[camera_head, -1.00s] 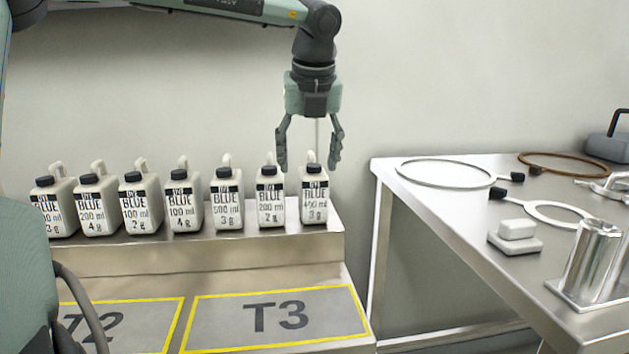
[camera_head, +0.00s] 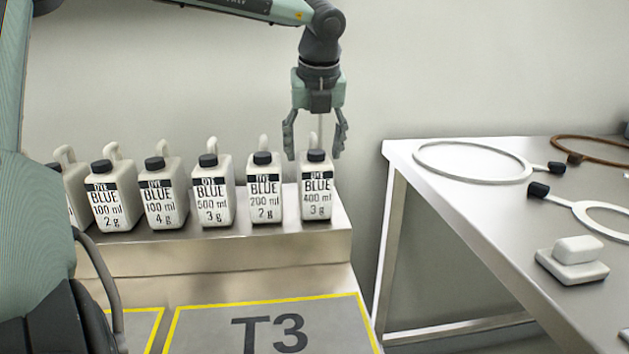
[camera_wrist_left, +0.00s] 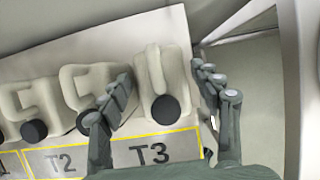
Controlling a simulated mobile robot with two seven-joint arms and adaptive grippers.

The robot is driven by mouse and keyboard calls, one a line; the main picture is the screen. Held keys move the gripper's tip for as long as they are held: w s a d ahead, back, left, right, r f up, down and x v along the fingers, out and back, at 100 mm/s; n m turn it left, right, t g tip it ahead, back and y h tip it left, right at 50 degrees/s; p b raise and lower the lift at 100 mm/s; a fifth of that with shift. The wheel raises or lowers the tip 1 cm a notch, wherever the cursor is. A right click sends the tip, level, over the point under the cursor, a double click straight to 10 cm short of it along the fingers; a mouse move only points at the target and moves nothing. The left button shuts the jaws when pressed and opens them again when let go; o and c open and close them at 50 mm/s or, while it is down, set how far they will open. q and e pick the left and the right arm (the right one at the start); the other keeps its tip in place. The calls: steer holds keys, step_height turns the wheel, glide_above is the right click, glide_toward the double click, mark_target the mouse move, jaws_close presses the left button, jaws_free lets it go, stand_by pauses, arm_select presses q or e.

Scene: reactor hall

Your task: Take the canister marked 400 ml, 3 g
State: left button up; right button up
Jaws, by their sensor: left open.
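The white canister marked 400 ml, 3 g (camera_head: 316,195) stands upright at the right end of a row on a steel ledge, with a black cap and its handle at the back. My left gripper (camera_head: 314,155) is open, pointing down, with its fingers to either side of the canister's top. In the left wrist view, the canister (camera_wrist_left: 158,70) shows between the two spread fingers of the gripper (camera_wrist_left: 161,77), and gaps remain on both sides. My right gripper is not in view.
The 200 ml, 2 g canister (camera_head: 264,198) stands close on the left, with the 500 ml, 3 g canister (camera_head: 212,200) and several more beyond. The marked T3 area (camera_head: 210,335) in front is empty. A steel table (camera_head: 480,250) with rings and a white block stands right.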

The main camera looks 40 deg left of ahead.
arm_select(q)
steer(key=shift+x, duration=1.35)
steer(key=shift+w+r, duration=0.1)
steer(key=c, duration=1.3)
